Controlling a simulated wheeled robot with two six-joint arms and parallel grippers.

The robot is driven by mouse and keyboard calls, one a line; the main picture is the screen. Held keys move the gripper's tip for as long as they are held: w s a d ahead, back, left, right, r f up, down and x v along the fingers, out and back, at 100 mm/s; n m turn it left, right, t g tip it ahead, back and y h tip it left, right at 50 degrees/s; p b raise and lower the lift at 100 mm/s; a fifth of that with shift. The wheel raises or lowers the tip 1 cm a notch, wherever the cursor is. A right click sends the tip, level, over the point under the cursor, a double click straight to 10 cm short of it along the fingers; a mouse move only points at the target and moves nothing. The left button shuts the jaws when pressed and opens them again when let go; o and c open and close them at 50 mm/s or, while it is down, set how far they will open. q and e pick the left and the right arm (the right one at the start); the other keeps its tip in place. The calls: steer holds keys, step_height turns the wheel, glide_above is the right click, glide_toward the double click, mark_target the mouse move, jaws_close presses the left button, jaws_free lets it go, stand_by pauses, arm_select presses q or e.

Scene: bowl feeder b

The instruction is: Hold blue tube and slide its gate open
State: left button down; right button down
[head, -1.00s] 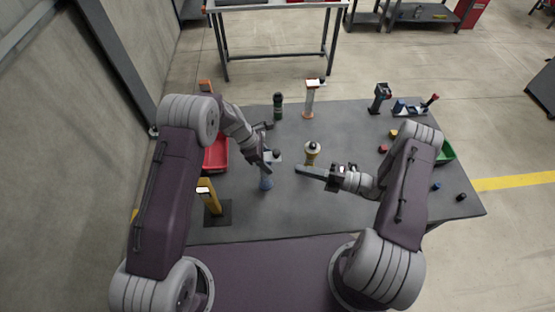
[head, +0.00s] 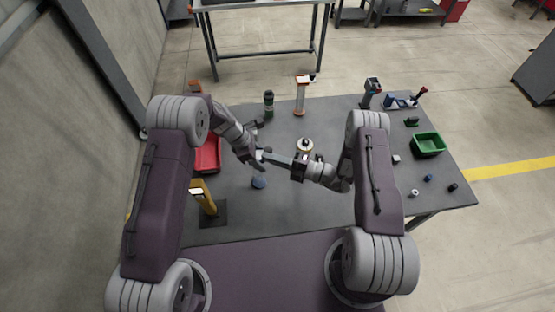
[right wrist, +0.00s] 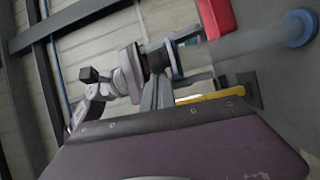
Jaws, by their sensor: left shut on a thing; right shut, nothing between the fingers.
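The blue tube (head: 259,182) stands on the table left of centre; in the head view only its blue base shows clearly, its upper part hidden by my grippers. In the right wrist view its clear body ends in a blue base ring (right wrist: 300,28). My left gripper (head: 256,164) is shut on the blue tube near its top; it also shows in the right wrist view (right wrist: 165,62). My right gripper (head: 266,156) is shut and empty, its tips close beside the tube's top. I cannot tell whether they touch it. The gate's position is not clear.
A yellow tube (head: 305,146) stands just behind my right gripper. A green tube (head: 268,103) and an orange-topped tube (head: 301,95) stand farther back. A red bin (head: 207,155) and yellow stand (head: 205,197) are at left, a green bin (head: 429,145) at right.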

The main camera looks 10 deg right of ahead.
steer(key=d, duration=0.5)
stand_by(0.3)
steer(key=shift+a, duration=0.1)
arm_select(q)
steer(key=shift+c, duration=2.4)
jaws_free()
arm_select(e)
glide_toward(271, 152)
steer(key=v, duration=0.5)
steer(key=shift+a+f, duration=0.1)
steer(key=shift+f, duration=0.2)
arm_select(q)
steer(key=shift+r, duration=0.1)
